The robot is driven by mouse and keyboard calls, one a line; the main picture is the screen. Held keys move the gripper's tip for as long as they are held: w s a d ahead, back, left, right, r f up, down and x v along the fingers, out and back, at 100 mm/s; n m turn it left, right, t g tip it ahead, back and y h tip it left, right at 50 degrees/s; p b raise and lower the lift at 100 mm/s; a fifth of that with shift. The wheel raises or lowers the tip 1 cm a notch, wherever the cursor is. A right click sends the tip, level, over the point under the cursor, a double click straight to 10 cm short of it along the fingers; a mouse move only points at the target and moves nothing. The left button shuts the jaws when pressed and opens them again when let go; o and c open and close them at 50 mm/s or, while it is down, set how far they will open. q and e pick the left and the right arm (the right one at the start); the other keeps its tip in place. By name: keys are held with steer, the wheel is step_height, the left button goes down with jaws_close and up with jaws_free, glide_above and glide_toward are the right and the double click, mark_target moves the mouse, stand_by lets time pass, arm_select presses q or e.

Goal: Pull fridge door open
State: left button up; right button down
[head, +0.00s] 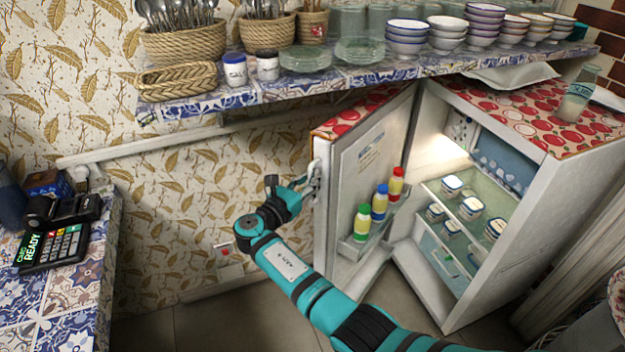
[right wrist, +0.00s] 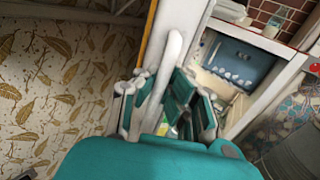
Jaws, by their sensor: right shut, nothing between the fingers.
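The fridge (head: 545,185) stands at the right in the head view with its door (head: 372,158) swung wide open to the left. The pale door handle (head: 314,168) is on the door's left edge; it also shows in the right wrist view (right wrist: 172,62). My right gripper (head: 303,182) is at the handle, shut with nothing held. In the right wrist view the fingers (right wrist: 165,88) show close by the handle; I cannot tell whether they touch it. My left gripper is not in view.
Several bottles (head: 379,203) stand in the door rack, and several jars (head: 471,207) sit on the fridge shelves. A tiled shelf (head: 200,103) with baskets and bowls runs above. A counter (head: 60,300) with a card terminal (head: 52,247) is at left. Wall lies behind the door.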

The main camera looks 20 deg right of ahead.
mark_target(317, 138)
steer(key=c, duration=2)
jaws_free()
steer(key=shift+a+f, duration=0.3)
steer(key=o, duration=0.4)
steer(key=shift+a+r, duration=0.15)
steer(key=shift+a, duration=0.05)
steer(key=shift+c, duration=0.2)
steer(key=shift+d+r, duration=0.2)
steer(key=shift+d, duration=0.05)
steer(key=shift+r, duration=0.3)
step_height(317, 138, up, 9)
steer(key=shift+a+r, duration=0.1)
steer(key=shift+a, duration=0.05)
